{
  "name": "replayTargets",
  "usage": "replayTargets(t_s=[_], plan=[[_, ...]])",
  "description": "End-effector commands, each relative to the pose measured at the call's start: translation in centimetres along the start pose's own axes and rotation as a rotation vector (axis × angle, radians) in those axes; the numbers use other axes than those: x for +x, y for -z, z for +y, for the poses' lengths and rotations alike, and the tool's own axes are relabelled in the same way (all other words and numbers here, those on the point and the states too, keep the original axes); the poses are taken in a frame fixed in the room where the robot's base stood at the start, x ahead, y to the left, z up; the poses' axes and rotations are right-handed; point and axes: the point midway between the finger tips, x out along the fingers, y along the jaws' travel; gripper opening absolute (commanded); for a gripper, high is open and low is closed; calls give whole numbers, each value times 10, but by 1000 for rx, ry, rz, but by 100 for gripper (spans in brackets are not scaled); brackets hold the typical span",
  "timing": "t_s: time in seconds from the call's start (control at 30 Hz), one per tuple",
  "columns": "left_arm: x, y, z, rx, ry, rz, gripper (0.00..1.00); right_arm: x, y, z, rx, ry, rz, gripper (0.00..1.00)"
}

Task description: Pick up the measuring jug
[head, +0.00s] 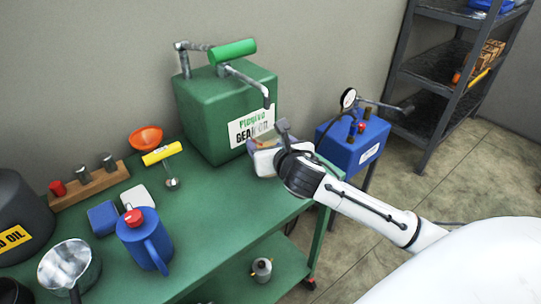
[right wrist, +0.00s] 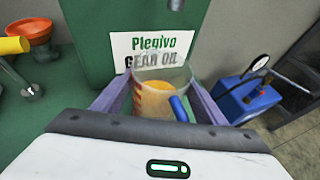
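The measuring jug (right wrist: 152,99) is clear, with red-orange markings and a blue handle on its right side. It stands in front of the green gear oil tank in the right wrist view. My right gripper (right wrist: 160,84) is open, with its two purple-grey fingers spread on either side of the jug. I cannot tell whether either finger touches it. In the head view my right gripper (head: 262,146) is low over the right end of the green table, and the jug is mostly hidden there. My left gripper is not in view.
The gear oil tank (head: 205,120) with its pump stands right behind the jug. A blue pump unit (head: 345,150) is beyond the table's right edge. A blue oil can (head: 145,245), metal pot (head: 68,265) and orange funnel (head: 145,138) stand farther left on the green table (head: 215,215).

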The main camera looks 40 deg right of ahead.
Motion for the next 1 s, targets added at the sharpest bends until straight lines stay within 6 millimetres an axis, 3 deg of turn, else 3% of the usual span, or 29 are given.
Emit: replayTargets(t_s=[0.03,0.2,0.27,0.67,1.0], plan=[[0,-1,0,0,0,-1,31,0,0,0,0,0,0,57],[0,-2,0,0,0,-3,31,0,0,0,0,0,0,28],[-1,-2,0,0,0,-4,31,0,-2,0,0,0,-4,22],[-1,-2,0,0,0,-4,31,-2,-6,0,0,0,-5,22],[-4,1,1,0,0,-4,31,-11,-29,0,0,-1,-8,22]])
